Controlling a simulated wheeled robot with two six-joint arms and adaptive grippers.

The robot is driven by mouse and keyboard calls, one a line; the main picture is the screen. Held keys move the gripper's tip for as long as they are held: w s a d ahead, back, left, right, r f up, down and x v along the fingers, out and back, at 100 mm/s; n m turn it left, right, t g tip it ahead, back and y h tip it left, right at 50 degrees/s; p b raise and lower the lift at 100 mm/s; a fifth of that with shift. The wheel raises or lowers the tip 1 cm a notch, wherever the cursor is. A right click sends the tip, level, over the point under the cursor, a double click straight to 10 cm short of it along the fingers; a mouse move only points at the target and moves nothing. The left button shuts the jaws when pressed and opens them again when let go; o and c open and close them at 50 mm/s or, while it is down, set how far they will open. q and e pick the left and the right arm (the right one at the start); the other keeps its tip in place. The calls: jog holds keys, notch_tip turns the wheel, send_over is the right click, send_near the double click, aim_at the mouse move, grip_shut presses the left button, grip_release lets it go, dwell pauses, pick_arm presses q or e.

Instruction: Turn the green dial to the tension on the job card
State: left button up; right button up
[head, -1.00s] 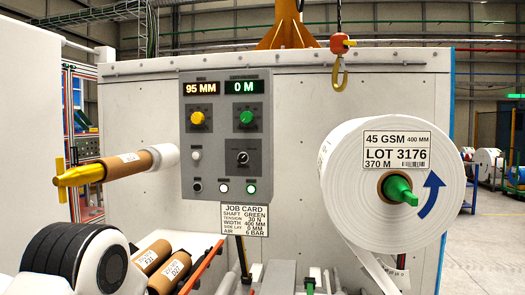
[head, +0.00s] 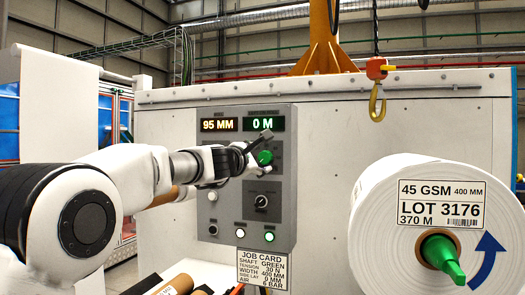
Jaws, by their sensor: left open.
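The green dial (head: 265,158) is on the right side of the grey control panel (head: 285,190), partly covered by my left gripper. My left gripper (head: 262,151) is open, with its fingers at the dial; I cannot tell whether they touch it. The dial's scale and pointer are hidden. The job card (head: 263,268) hangs below the panel and reads shaft green, tension 30 N, width 400 mm, side lay 0 mm, air 6 bar. My right gripper is not in view.
Displays above the dials read 95 MM (head: 219,125) and 0 M (head: 264,124). A black knob (head: 261,201) sits below the green dial. A large white roll (head: 395,205) with a green shaft end (head: 442,256) stands right. A yellow hook (head: 377,105) hangs above it.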

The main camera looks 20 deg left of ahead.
aim_at(265, 158)
pick_arm(q)
jog(key=w, duration=0.2)
jog(key=shift+w+d+p, duration=0.3)
jog(key=shift+d+p, duration=0.1)
jog(key=shift+s+a, duration=0.2)
jog(key=shift+s, duration=0.05)
jog(key=shift+c, duration=0.2)
jog(key=c, duration=1.1)
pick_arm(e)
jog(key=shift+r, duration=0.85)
